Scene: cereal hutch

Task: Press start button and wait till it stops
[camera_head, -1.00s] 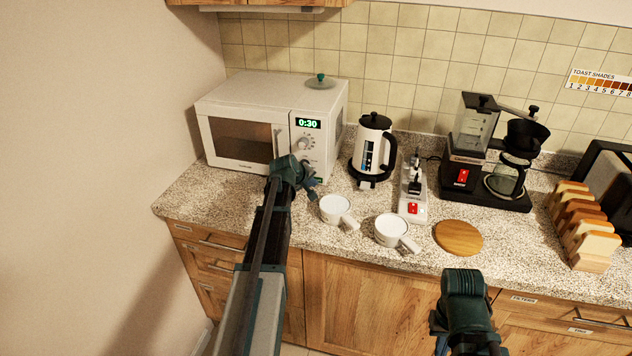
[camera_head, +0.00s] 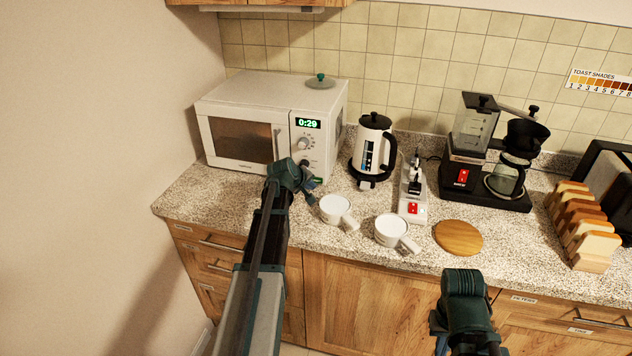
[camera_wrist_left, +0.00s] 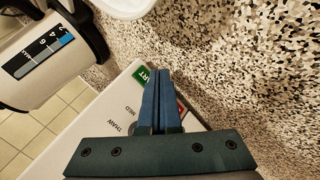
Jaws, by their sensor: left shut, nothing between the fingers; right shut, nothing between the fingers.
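The white microwave (camera_head: 240,142) stands at the left back of the counter, its door shut. Its display (camera_head: 308,124) reads 0:29 in green. My left gripper (camera_head: 312,194) is shut and empty, low in front of the microwave's control panel. In the left wrist view its closed fingers (camera_wrist_left: 161,78) cover part of the green start button (camera_wrist_left: 141,74), whose visible lettering ends in "RT". I cannot tell whether they touch it. A red button (camera_wrist_left: 186,107) shows partly behind the fingers. My right gripper (camera_head: 442,340) is low in front of the counter, shut, its fingers barely visible.
A white kettle (camera_head: 370,148) stands right of the microwave. Two white mugs (camera_head: 337,208) (camera_head: 391,230) sit near my left gripper. A power strip (camera_head: 413,195), a round wooden board (camera_head: 458,238), a coffee maker (camera_head: 463,150) and a toast rack (camera_head: 582,225) are further right.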

